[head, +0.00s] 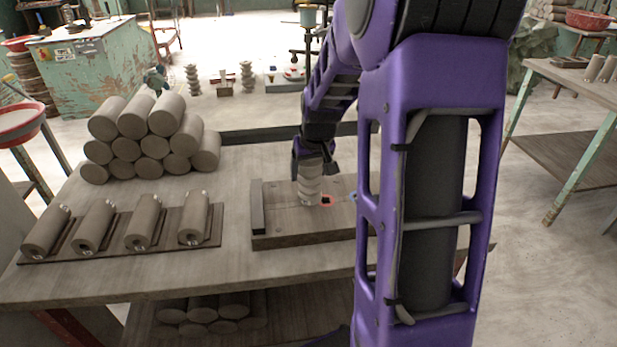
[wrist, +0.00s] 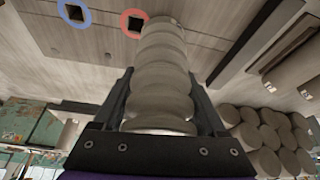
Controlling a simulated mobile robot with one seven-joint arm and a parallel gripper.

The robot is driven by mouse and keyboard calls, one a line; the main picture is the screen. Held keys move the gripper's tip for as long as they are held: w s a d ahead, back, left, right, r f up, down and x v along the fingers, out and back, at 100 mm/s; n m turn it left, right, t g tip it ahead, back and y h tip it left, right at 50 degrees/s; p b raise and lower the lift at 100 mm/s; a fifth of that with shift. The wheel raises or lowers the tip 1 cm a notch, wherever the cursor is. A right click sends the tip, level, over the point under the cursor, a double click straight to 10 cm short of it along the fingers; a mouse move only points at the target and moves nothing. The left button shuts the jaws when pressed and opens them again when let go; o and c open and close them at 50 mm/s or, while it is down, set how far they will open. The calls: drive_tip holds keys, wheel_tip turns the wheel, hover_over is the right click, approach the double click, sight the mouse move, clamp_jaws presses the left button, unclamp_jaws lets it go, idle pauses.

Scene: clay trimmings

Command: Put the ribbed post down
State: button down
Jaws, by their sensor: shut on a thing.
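The ribbed post (head: 309,184) is a pale grey-beige clay piece with rounded bulges. My gripper (head: 313,168) is shut on its upper part and holds it roughly upright over the wooden board (head: 285,233). In the wrist view the post (wrist: 160,75) stands between the two dark fingers, its far end beside the red-ringed square hole (wrist: 134,21). A blue-ringed square hole (wrist: 75,13) lies further left. In the head view the red ring (head: 326,200) shows just right of the post's lower end. I cannot tell whether the post touches the board.
Stacked clay cylinders (head: 152,145) stand at the table's back left. Several slotted cylinders lie on a dark rack (head: 210,241) at the left. A raised dark strip (head: 257,207) edges the board's left side. The table (head: 190,277) is bare in front of the board.

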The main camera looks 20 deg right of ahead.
drive_tip(key=shift+f, duration=0.55)
drive_tip(key=shift+f, duration=0.25)
unclamp_jaws()
drive_tip(key=shift+r, duration=0.1)
